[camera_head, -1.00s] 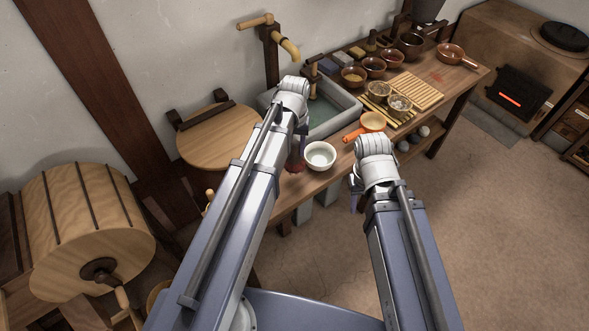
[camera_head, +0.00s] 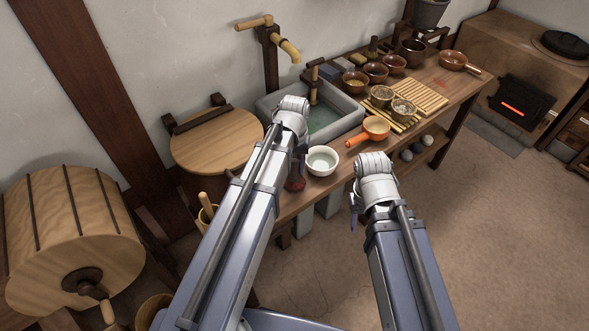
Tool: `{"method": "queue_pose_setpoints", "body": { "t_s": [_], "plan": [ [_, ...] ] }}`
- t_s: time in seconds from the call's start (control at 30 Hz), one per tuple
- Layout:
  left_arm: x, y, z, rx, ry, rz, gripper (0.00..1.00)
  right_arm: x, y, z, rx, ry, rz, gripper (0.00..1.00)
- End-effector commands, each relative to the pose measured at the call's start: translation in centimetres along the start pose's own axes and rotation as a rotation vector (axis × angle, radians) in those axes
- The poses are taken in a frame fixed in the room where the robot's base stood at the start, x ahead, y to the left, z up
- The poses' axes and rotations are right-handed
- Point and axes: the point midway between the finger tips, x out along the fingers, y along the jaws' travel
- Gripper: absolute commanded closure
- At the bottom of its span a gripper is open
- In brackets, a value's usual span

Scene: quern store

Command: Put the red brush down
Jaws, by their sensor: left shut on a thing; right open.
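The red brush (camera_head: 295,185) shows only as a small red part below my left wrist, at the table's near edge in the head view. My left gripper (camera_head: 301,171) is shut on it; the arm hides most of the jaws and the brush. I cannot tell whether the brush touches the table (camera_head: 330,185). A white bowl (camera_head: 322,161) stands just right of the brush. My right gripper (camera_head: 355,212) is open, empty and off the table's front edge, partly hidden by its own wrist.
An orange-handled pan (camera_head: 376,128) lies right of the white bowl. Behind are a grey sink (camera_head: 345,123), several brown bowls (camera_head: 375,70) and a slatted board (camera_head: 420,96). Bare tabletop shows around the white bowl. A wooden drum (camera_head: 75,240) stands at left.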

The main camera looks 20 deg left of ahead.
Motion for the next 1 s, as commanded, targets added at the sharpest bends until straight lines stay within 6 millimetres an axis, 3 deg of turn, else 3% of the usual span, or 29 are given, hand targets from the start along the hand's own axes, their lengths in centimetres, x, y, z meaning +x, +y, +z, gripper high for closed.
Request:
{"method": "queue_pose_setpoints", "body": {
  "t_s": [0.17, 0.2, 0.43, 0.83, 1.0],
  "plan": [
    [0.1, 0.0, 0.0, 0.0, 0.0, 0.0, 1.0, 0.1, 0.0, 0.0, 0.0, 0.0, 0.0, 0.5],
    [0.1, 0.0, 0.0, 0.0, 0.0, 0.0, 0.54, 0.1, 0.0, 0.0, 0.0, 0.0, 0.0, 0.5],
    [0.0, 0.0, 0.0, 0.0, 0.0, 0.0, 0.28, 0.0, 0.0, 0.0, 0.0, 0.0, 0.0, 0.5],
    [0.5, 0.0, 0.0, 0.0, 0.0, 0.0, 0.27, 0.5, -0.1, 0.0, 0.0, 0.0, 0.0, 0.5],
    [-1.2, 0.0, 0.0, 0.0, 0.0, 0.0, 0.27, -1.2, 0.1, 0.1, 0.0, 0.0, 0.0, 0.5]
  ]
}}
